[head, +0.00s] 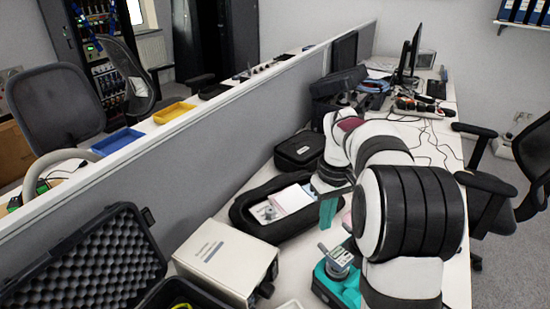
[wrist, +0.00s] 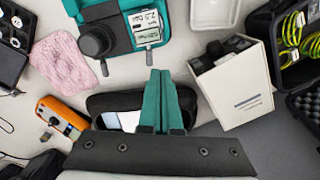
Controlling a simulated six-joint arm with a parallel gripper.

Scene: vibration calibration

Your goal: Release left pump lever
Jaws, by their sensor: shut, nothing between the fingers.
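The teal pump (wrist: 122,46) is at the top of the wrist view, with a black knob (wrist: 97,40) and a lit display (wrist: 148,25). A small metal lever (wrist: 104,67) sticks out below the knob on the left, and another (wrist: 149,53) below the display on the right. My gripper (wrist: 160,74) is shut and empty, its teal fingertips just below the right lever in the picture; I cannot tell their height above it. In the head view the pump (head: 336,288) is at the bottom, partly behind my arm, and my gripper (head: 328,212) is beyond it.
A cream instrument box (wrist: 235,85) stands right of my gripper, near an open foam-lined case (head: 85,260). A black open pouch (head: 245,210) lies below the fingers in the wrist view. A pink cloth (wrist: 62,58) and an orange device (wrist: 62,115) lie left.

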